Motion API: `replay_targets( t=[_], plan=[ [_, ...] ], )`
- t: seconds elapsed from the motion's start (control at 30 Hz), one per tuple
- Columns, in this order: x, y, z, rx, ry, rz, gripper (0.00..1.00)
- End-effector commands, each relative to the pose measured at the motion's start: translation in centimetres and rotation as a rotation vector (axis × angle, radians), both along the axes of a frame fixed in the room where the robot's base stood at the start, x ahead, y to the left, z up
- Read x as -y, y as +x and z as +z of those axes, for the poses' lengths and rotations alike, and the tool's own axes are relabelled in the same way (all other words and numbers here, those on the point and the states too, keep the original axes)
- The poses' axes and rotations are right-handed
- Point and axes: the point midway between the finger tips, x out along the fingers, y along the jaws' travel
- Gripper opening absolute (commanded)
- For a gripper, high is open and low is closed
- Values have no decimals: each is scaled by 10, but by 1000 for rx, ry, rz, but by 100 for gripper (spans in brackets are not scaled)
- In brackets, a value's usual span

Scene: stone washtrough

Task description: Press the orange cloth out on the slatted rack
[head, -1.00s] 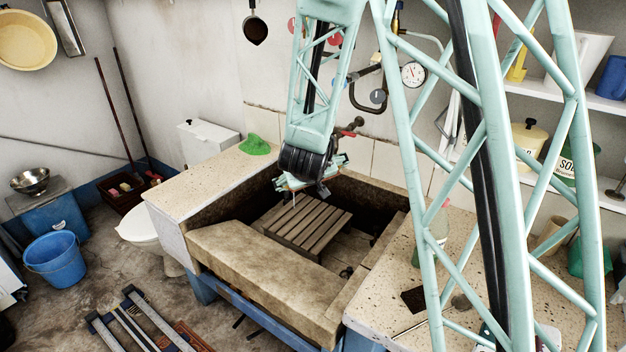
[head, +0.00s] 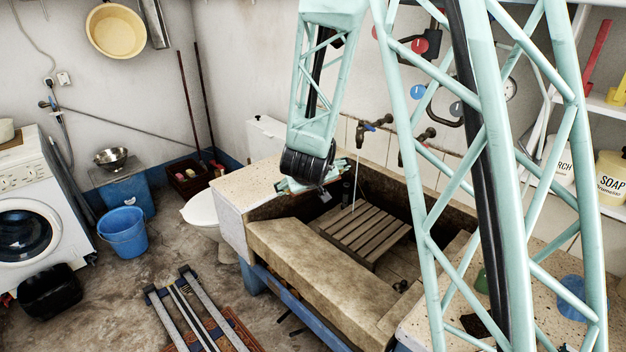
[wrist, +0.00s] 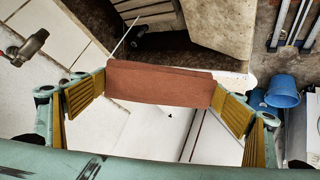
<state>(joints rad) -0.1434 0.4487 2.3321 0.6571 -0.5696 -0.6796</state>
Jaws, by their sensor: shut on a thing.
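My gripper (head: 308,184) hangs over the left end of the stone trough, to the left of the slatted rack (head: 364,234). In the wrist view my gripper (wrist: 161,88) is shut on the orange cloth (wrist: 160,83), which looks reddish-brown and like a flat folded slab. The yellow-padded fingers hold it at its two ends. I cannot tell the cloth's height above the trough.
A thin white stream (head: 355,185) runs down from a tap with a blue handle (head: 378,123) to the rack. My lattice arm hides the trough's right part. A toilet (head: 203,212) and a blue bucket (head: 122,232) stand to the left. The trough's front wall (head: 325,275) is thick.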

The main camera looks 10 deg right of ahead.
Motion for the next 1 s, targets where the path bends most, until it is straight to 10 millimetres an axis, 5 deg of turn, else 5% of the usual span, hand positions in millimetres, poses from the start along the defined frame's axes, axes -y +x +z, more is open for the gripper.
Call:
replay_targets(
  t=[0.47, 1.0],
  plan=[
    [7, 51, -49, -125, 35, 80, 78],
    [43, 100, -122, -327, 67, 198, 78]
  ],
)
